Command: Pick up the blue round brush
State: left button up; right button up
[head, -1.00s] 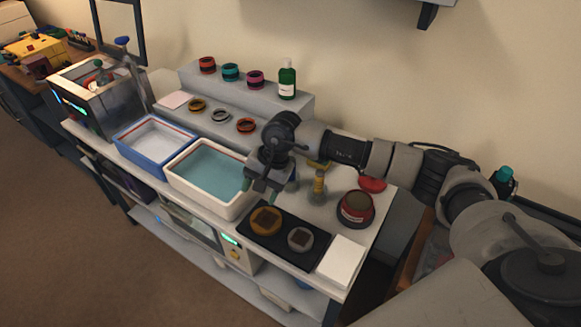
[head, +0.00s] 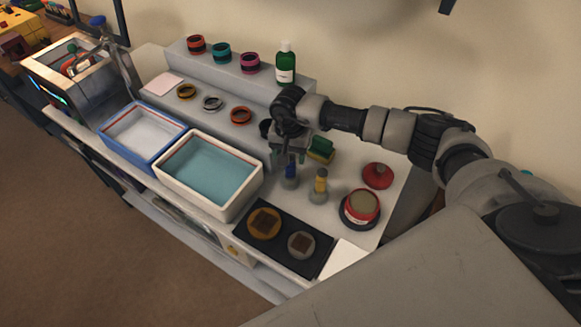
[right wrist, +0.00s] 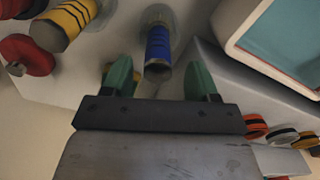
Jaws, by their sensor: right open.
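The blue round brush (head: 291,171) stands upright on the white table, its blue handle up and its base in a small clear holder. It also shows in the right wrist view (right wrist: 158,45), its handle end toward the camera. My right gripper (head: 291,152) is just above it, pointing down. In the right wrist view my right gripper (right wrist: 159,80) is open, its two green fingertips apart on either side of the handle's line, with nothing held. I cannot tell how deep the handle is between them. My left gripper is not in view.
A yellow-handled brush (head: 320,182) stands close to the right. A green and yellow sponge (head: 321,149) lies behind. A red-rimmed tin (head: 360,207) and a red round piece (head: 377,175) are further right. A white-rimmed basin (head: 240,209) is left; a black tray (head: 286,256) is in front.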

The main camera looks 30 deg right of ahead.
aim_at(291, 164)
jog(key=f, duration=0.2)
jog(key=f+p, duration=0.1)
jog(key=shift+s+f, duration=0.2)
jog(key=shift+s, duration=0.05)
jog(key=shift+f, duration=0.3)
jog(key=shift+c, duration=0.5)
jog(key=c, duration=0.9)
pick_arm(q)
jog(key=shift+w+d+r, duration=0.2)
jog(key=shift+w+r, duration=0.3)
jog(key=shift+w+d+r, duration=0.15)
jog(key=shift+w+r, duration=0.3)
pick_arm(e)
jog(key=shift+r, duration=0.15)
